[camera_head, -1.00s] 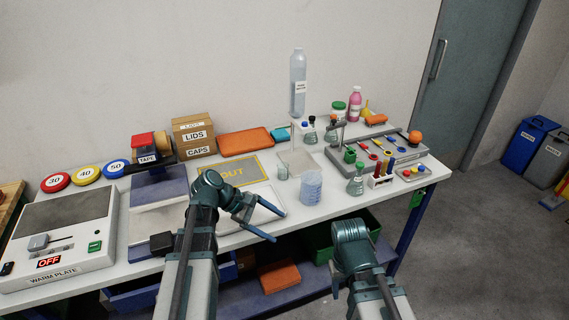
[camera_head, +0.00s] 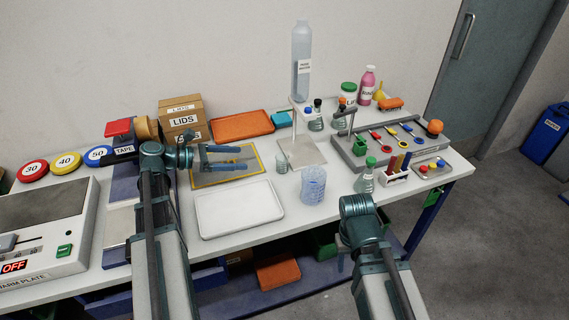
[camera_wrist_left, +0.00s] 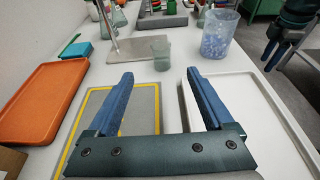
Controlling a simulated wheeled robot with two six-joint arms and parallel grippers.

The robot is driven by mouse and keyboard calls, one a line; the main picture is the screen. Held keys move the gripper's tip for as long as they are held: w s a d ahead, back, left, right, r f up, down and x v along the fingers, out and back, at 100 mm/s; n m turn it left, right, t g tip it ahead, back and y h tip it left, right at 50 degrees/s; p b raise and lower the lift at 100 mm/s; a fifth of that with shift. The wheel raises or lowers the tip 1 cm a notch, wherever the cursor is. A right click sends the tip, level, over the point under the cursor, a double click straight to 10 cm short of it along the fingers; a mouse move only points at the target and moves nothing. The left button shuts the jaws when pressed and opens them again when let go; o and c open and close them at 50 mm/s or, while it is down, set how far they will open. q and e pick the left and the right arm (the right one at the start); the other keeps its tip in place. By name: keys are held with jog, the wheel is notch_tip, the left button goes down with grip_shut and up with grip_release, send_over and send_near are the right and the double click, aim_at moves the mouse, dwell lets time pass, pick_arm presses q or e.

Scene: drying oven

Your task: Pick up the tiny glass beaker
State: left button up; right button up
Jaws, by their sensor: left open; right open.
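The tiny glass beaker (camera_head: 281,166) is a small, clear, greenish cup standing upright on the table, behind the white tray and left of the larger beaker (camera_head: 313,186). In the left wrist view the tiny beaker (camera_wrist_left: 161,54) stands ahead of the fingertips, centred between them and apart from them. My left gripper (camera_head: 244,157) is open and empty, above the yellow-edged mat, its fingers pointing right toward the tiny beaker. My right gripper is at the table's front edge, its fingers mostly hidden in the head view; the left wrist view shows it (camera_wrist_left: 282,55) open and empty.
The white tray (camera_head: 240,215) lies in front of the tiny beaker. A stand with a grey base plate (camera_head: 302,153) is just behind it. An orange tray (camera_head: 242,125) lies at the back. A flask (camera_head: 365,182) and a vial rack (camera_head: 395,178) stand to the right.

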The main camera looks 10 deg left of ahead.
aim_at(278, 158)
pick_arm(q)
jog(key=shift+d, duration=0.2)
jog(key=b+x, duration=0.4)
jog(key=x, duration=0.9)
jog(key=shift+w+d+f, duration=0.1)
jog(key=shift+d+f, duration=0.05)
jog(key=shift+f, duration=0.05)
jog(key=shift+r, duration=0.1)
grip_shut()
